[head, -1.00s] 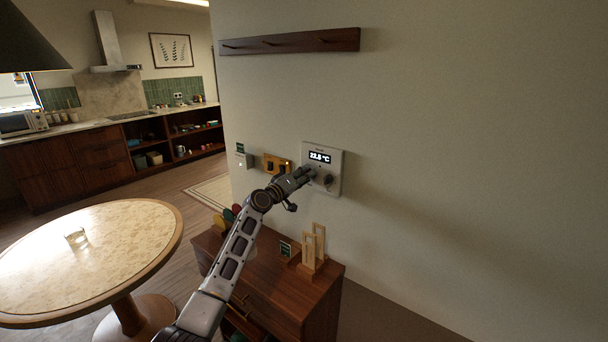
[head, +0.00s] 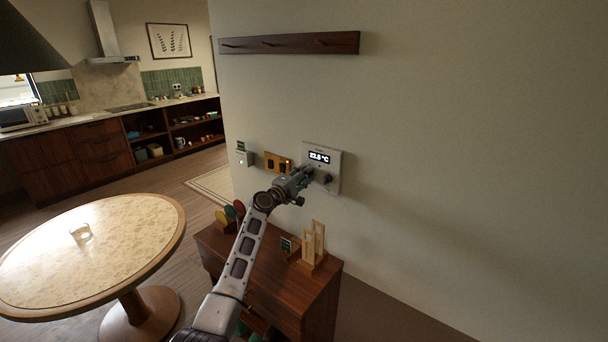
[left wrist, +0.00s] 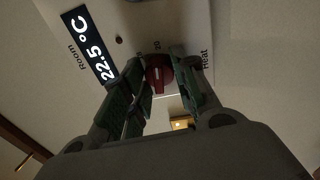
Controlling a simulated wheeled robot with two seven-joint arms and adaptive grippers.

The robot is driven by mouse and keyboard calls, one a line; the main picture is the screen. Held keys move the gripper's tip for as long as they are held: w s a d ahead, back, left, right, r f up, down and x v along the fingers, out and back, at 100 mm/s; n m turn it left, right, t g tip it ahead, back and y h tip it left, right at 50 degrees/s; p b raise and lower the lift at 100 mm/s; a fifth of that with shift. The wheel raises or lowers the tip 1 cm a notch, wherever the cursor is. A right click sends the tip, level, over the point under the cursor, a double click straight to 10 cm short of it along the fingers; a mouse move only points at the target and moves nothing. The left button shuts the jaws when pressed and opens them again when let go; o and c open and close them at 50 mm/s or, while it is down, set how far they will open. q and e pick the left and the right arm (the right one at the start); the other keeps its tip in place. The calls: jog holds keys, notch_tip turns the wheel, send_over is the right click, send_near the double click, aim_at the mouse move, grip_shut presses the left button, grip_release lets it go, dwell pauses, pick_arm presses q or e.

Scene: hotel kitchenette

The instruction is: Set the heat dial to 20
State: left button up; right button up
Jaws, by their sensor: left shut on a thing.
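The thermostat panel (head: 333,158) is a pale plate on the wall, with a lit black display (head: 319,157). In the left wrist view the display (left wrist: 88,45) reads 22.5 °C, next to the word Room. My left gripper (left wrist: 162,78) is shut on the dial, a finger on each side. In the head view my left gripper (head: 309,175) meets the lower part of the panel and partly hides the dial. My right gripper is out of view.
Left of the panel are an orange-brown wall plate (head: 277,163) and a white switch (head: 245,158). Below stands a wooden cabinet (head: 290,285) with a wooden rack (head: 314,245) on top. A round table (head: 100,225) holds a glass. The wall to the right is bare.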

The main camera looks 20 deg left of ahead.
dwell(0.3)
pick_arm(q)
jog(key=o, duration=1)
jog(key=shift+a, duration=0.1)
jog(key=shift+s, duration=0.1)
jog(key=v, duration=1.1)
jog(key=shift+s+a, duration=0.25)
jog(key=shift+s, duration=0.1)
jog(key=shift+f, duration=0.1)
